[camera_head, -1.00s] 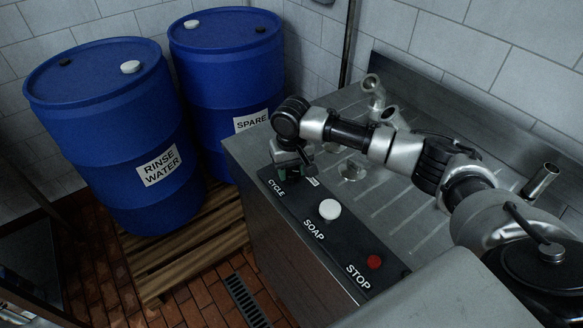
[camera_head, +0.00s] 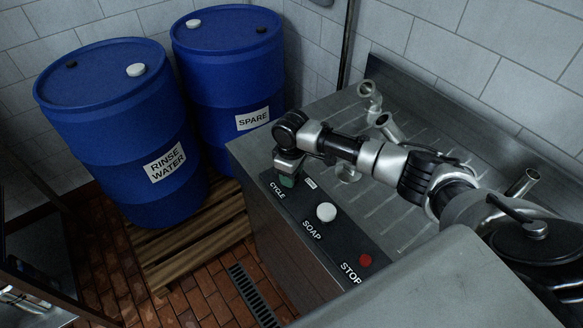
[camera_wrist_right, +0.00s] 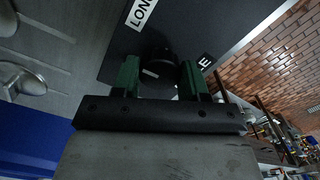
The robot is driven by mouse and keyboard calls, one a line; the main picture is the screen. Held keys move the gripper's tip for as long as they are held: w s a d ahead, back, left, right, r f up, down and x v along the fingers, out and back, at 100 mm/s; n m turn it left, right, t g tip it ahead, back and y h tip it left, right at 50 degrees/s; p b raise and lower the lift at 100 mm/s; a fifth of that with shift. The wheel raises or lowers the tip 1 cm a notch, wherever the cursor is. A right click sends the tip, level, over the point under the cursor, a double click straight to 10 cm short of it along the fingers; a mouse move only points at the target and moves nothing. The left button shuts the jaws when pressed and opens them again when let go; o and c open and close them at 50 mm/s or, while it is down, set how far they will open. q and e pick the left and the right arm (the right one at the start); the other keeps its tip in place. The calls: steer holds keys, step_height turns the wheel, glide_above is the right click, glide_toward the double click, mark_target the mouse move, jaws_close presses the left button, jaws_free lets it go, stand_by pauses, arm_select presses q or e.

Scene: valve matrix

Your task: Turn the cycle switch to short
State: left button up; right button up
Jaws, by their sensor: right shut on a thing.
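The cycle switch (camera_wrist_right: 158,72) is a dark round knob with a small pale mark, on the dark control panel (camera_head: 338,240). In the right wrist view, it sits between the green fingers of my right gripper (camera_wrist_right: 161,78), which is shut on it. In the head view, my right gripper (camera_head: 287,181) points down at the panel's far end, beside the CYCLE label (camera_head: 278,191), and hides the switch. A partly cut-off LONG label (camera_wrist_right: 142,12) is near the knob in the wrist view. No SHORT label is readable. My left gripper is not in view.
A white SOAP knob (camera_head: 326,212) and a red STOP button (camera_head: 365,260) are on the same panel. Metal taps (camera_head: 385,125) stand on the steel counter behind my right arm. Two blue barrels (camera_head: 118,110) stand on a wooden pallet (camera_head: 215,235) at left.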

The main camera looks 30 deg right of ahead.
steer(key=n+p, duration=0.1)
steer(key=n, duration=0.3)
steer(key=shift+r+n, duration=0.1)
steer(key=shift+n, duration=0.2)
steer(key=shift+n+p, duration=0.4)
steer(key=shift+n, duration=1.6)
steer(key=o, duration=0.9)
step_height(320, 180, up, 11)
steer(key=shift+f+b, duration=0.1)
steer(key=shift+b, duration=0.95)
steer(key=shift+f, duration=0.1)
